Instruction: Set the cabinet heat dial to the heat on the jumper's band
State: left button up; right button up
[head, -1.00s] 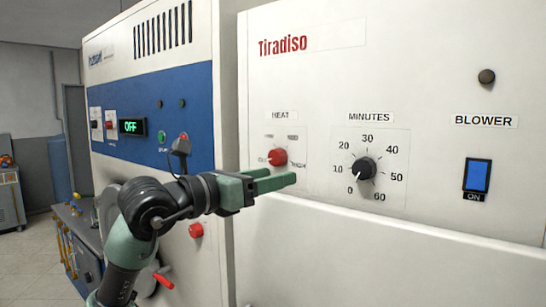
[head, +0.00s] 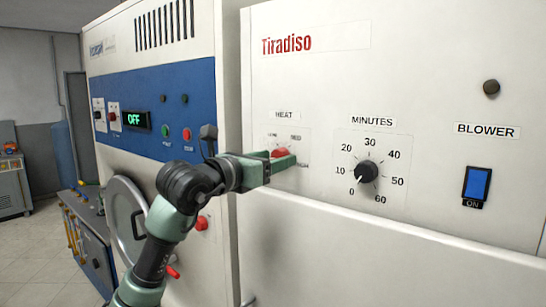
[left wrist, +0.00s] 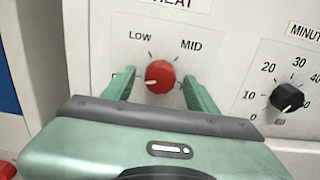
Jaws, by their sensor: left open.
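The red heat dial (head: 280,153) sits on the cabinet's white front (head: 420,60) under the HEAT label (head: 285,115). In the left wrist view the dial (left wrist: 160,76) shows whole, its pale mark pointing left and slightly down, toward a label mostly hidden by a finger. LOW (left wrist: 140,36) and MID (left wrist: 191,44) are readable above it. My left gripper (head: 284,162) is open, its fingers on either side of the dial; I cannot tell whether they touch it. In the head view it partly covers the dial. The jumper and its band are not in view. My right gripper is not in view.
A black minutes dial (head: 366,171) is right of the heat dial, and a blue blower switch (head: 477,184) is farther right. A blue-panelled machine (head: 190,90) with an OFF display (head: 136,120) stands left. A ledge (head: 380,225) runs below the panel.

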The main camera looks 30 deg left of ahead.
pick_arm(q)
grip_shut()
